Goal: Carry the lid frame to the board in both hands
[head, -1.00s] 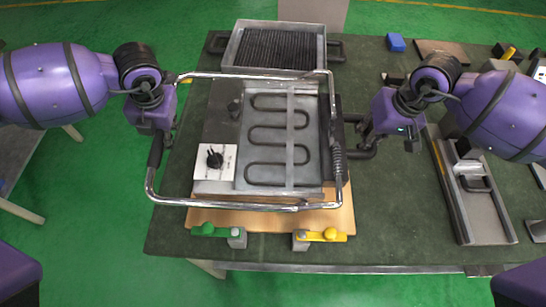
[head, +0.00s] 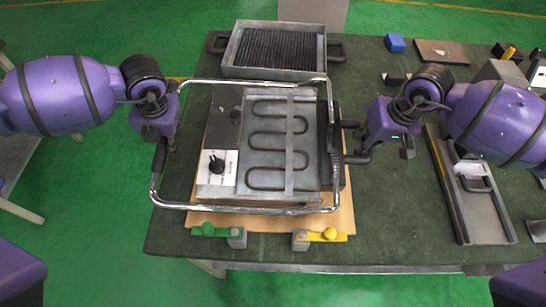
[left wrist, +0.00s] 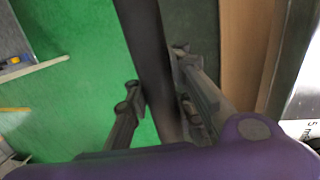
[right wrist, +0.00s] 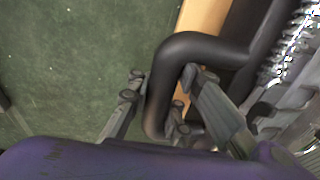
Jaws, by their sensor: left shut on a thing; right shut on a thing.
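The lid frame (head: 250,207) is a chrome tube loop around a grey panel with a winding heating element (head: 280,145) and a white knob plate (head: 216,167). It is over the wooden board (head: 270,219), whose near strip shows; I cannot tell whether they touch. My left gripper (head: 170,148) is shut on the frame's black left grip (head: 158,157), which crosses between its fingers in the left wrist view (left wrist: 148,55). My right gripper (head: 368,142) is shut on a bent black handle (head: 357,158) at the right side. That handle shows between its fingers in the right wrist view (right wrist: 160,85).
A grey tray with a dark ribbed grate (head: 275,48) stands behind the frame. A green clamp (head: 212,230) and a yellow clamp (head: 325,235) sit at the board's near edge. A grey metal fixture (head: 478,205) lies at right; dark green table between is clear.

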